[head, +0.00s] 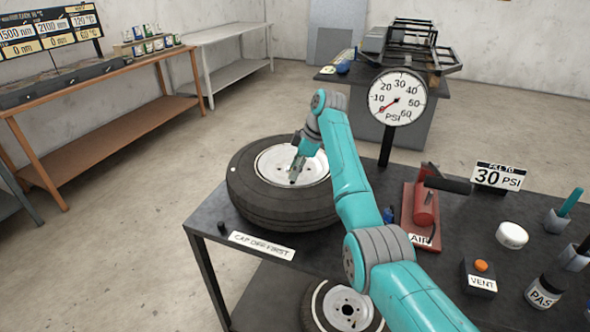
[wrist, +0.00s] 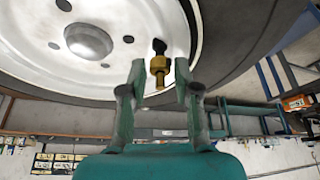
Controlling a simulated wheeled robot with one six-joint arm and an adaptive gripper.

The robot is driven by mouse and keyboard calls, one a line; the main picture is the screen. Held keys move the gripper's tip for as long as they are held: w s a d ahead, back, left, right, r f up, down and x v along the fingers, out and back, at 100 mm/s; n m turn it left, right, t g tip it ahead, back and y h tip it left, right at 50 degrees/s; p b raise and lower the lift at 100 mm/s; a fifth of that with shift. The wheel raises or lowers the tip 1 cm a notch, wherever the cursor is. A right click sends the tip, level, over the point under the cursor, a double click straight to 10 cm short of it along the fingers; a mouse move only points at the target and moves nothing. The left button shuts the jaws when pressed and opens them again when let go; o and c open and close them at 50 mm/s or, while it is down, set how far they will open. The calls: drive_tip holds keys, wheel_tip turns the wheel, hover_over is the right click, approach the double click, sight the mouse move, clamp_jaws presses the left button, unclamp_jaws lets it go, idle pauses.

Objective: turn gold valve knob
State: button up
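The gold valve knob (wrist: 158,67) shows in the wrist view on a dark stem at the rim of a white wheel. My gripper (wrist: 160,75) is open, with one finger on each side of the knob. A narrow gap shows between the knob and each finger. In the head view my gripper (head: 295,168) is over the white wheel (head: 272,160) of a black tire (head: 290,210) lying flat on the dark table. The knob cannot be made out in the head view.
A "CAP OFF FIRST" sign (head: 262,246) and a small black cap (head: 222,227) sit near the tire. A PSI gauge (head: 397,97) stands behind. A red air device (head: 421,205), a vent box (head: 479,275) and a white round tin (head: 512,235) stand to the right.

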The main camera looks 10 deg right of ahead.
drive_tip(key=shift+o, duration=0.5)
drive_tip(key=v, duration=0.7)
drive_tip(key=shift+r, duration=0.25)
drive_tip(key=shift+d, duration=0.1)
